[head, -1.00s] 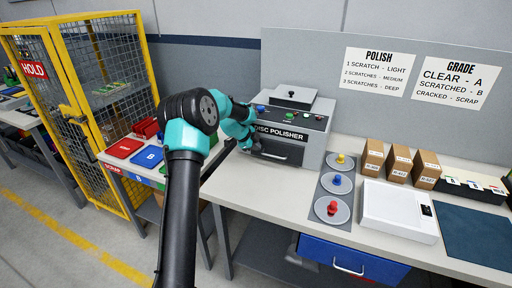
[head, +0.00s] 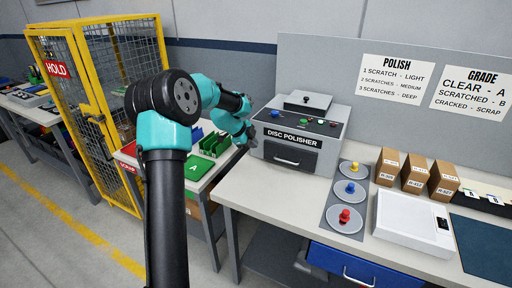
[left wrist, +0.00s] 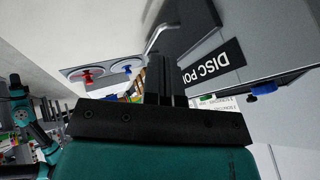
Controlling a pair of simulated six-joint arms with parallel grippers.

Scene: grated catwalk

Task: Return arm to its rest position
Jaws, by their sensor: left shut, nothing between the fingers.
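My left arm (head: 165,150) rises from the bottom of the head view, bends at a teal and black elbow and reaches toward the bench. Its gripper (head: 252,142) is at the left front side of the grey disc polisher (head: 290,152), partly hidden by its own wrist; whether it touches cannot be told. In the left wrist view the gripper fingers (left wrist: 160,78) are together with nothing between them. The polisher's label and handle (left wrist: 165,38) show just beyond them. My right gripper is not seen.
Three grey discs with coloured knobs (head: 345,219), a white device (head: 411,222) and brown boxes (head: 414,172) stand right of the polisher. A side table with a green tray (head: 195,170) and a yellow cage (head: 95,110) are at left. Free bench lies before the polisher.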

